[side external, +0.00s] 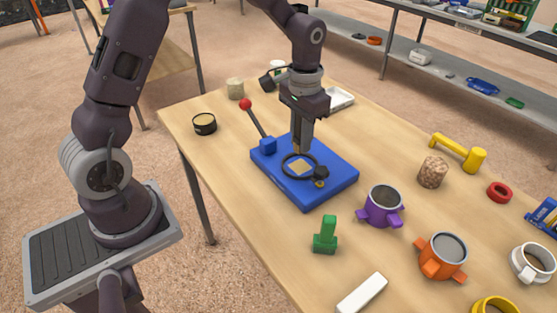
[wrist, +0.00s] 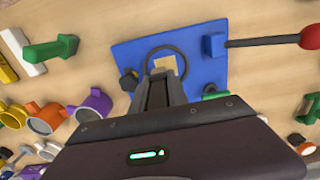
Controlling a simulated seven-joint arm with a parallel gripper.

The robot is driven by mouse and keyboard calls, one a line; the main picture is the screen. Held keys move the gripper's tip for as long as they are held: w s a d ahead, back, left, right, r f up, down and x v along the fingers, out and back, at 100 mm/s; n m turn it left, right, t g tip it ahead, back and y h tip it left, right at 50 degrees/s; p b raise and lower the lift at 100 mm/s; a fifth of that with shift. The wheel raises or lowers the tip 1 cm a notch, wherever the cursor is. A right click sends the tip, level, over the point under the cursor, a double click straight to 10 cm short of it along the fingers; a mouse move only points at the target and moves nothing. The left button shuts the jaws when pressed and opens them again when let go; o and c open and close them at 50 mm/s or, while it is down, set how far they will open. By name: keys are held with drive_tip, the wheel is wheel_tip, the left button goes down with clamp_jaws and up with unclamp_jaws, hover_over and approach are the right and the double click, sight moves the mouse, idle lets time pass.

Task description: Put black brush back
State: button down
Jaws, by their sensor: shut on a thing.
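My gripper (side external: 301,149) points down over the blue base plate (side external: 333,183), its tips close above the black ring (side external: 316,161) on it. In the wrist view my gripper's dark fingers (wrist: 160,77) reach to the near side of the same ring. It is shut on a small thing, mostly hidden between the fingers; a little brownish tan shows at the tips. A tan square (side external: 301,167) shows inside the ring and also in the wrist view (wrist: 165,63). I cannot pick out the black brush with certainty.
A red-knobbed lever (side external: 246,105) rises from the plate's left side. A black round tin (side external: 204,124) stands at left. Bare table lies left of the plate.

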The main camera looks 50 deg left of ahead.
sight(300, 118)
drive_tip(key=shift+r, duration=0.15)
drive_tip(key=r, duration=0.5)
drive_tip(key=shift+a, duration=0.3)
drive_tip(key=s+a+n, duration=0.5)
drive_tip(key=s+a, duration=0.1)
drive_tip(key=a, duration=0.6)
drive_tip(key=s+a+n, duration=0.4)
drive_tip(key=s+a, duration=0.3)
drive_tip(key=a, duration=0.4)
drive_tip(key=f, duration=1.5)
drive_tip(key=shift+w+a+f, duration=0.1)
drive_tip(key=shift+w+f, duration=0.1)
drive_tip(key=shift+f, duration=0.05)
drive_tip(key=c, duration=1.3)
unclamp_jaws()
drive_tip(key=shift+f, duration=0.1)
